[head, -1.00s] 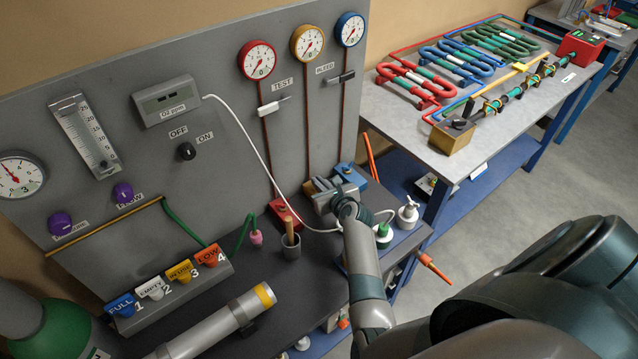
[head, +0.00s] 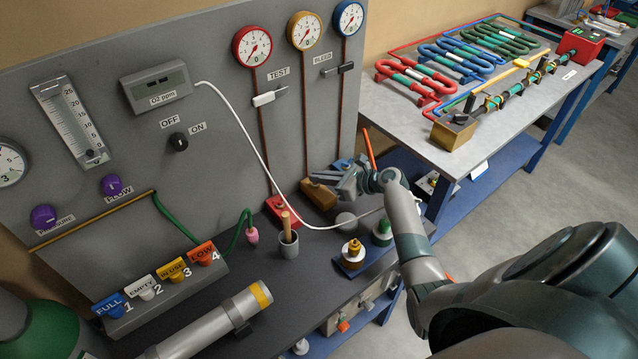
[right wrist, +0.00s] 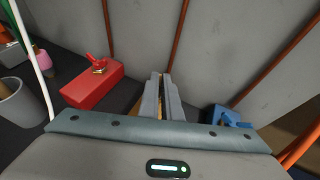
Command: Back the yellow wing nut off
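The yellow-brown block (head: 318,194) stands at the foot of the panel, between a red block (head: 283,211) and a blue block (head: 342,165). I cannot make out the yellow wing nut; my right gripper covers that place. My right gripper (head: 332,181) reaches in from the right, its fingers at the yellow-brown block. In the right wrist view its fingers (right wrist: 162,90) lie close together with a narrow gap, and bits of the block show beside them. I cannot tell if they grip the nut. My left gripper is out of view.
The red block shows its red wing nut (right wrist: 97,62) left of the fingers. A white cable (head: 245,130) hangs close to the gripper. A grey cup (head: 288,245) and a brass-topped fitting (head: 352,252) stand in front. The panel (head: 220,90) rises close behind.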

